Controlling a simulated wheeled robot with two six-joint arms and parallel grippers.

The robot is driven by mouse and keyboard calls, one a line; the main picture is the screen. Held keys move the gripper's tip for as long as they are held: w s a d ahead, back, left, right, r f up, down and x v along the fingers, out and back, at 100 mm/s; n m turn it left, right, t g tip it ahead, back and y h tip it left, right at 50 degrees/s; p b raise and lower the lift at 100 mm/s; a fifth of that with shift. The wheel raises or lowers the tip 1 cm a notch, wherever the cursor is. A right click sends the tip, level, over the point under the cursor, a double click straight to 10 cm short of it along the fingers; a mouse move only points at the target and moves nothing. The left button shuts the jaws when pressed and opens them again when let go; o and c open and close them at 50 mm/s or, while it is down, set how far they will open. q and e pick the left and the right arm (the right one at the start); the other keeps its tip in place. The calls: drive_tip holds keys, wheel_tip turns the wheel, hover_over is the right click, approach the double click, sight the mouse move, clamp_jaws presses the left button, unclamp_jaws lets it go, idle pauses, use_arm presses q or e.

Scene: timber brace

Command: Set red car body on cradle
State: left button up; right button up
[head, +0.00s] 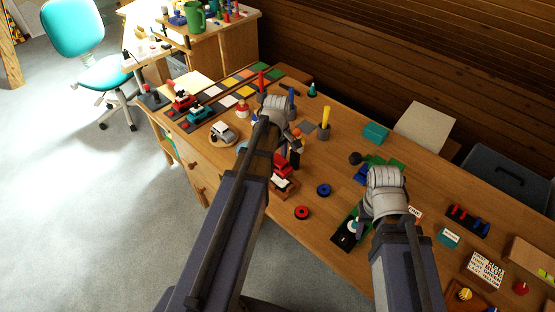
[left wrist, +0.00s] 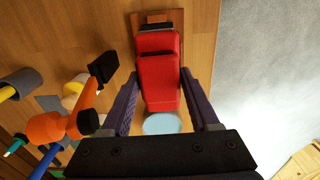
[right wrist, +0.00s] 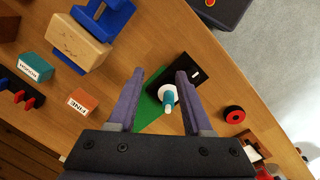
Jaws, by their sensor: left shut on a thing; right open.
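The red car body (head: 281,164) is a glossy red block shape. In the left wrist view the car body (left wrist: 158,78) lies between the two fingers of my left gripper (left wrist: 160,92), which is shut on it. The cradle (head: 284,188) is a small brown wooden piece at the table's near edge. In the left wrist view the cradle (left wrist: 150,17) shows partly past the far end of the body, which hides the rest. I cannot tell whether they touch. My right gripper (right wrist: 160,77) is open and empty above a green and black board with a small teal-and-white bottle (right wrist: 168,97).
An orange tool (left wrist: 62,125) stands close beside my left gripper. A light blue disc (left wrist: 162,123) lies under it. A red wheel (head: 302,212) and a blue wheel (head: 323,190) lie right of the cradle.

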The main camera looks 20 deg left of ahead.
use_arm(q)
drive_tip(key=shift+f+b, duration=2.7)
drive_tip(key=shift+f, duration=0.25)
use_arm(e)
drive_tip(key=shift+f, duration=2.95)
use_arm(q)
drive_tip(key=o, duration=1.5)
drive_tip(key=shift+r, duration=0.1)
use_arm(e)
drive_tip(key=shift+r, duration=0.1)
use_arm(q)
wheel_tip(320, 180, up, 7)
drive_tip(key=p, duration=0.7)
drive_tip(key=shift+r, duration=0.1)
use_arm(e)
wheel_tip(320, 180, up, 7)
use_arm(q)
drive_tip(key=s+d+m, duration=0.4)
drive_tip(key=d+m, duration=0.2)
drive_tip(key=d, duration=0.1)
drive_tip(key=s+d+m, duration=0.5)
drive_tip(key=d+m, duration=0.1)
drive_tip(key=d, duration=0.1)
drive_tip(key=s+d+m+y, duration=0.1)
drive_tip(key=s+d+m, duration=0.3)
drive_tip(key=d+m, duration=0.2)
drive_tip(key=shift+s+d, duration=0.4)
drive_tip(key=shift+d, duration=0.2)
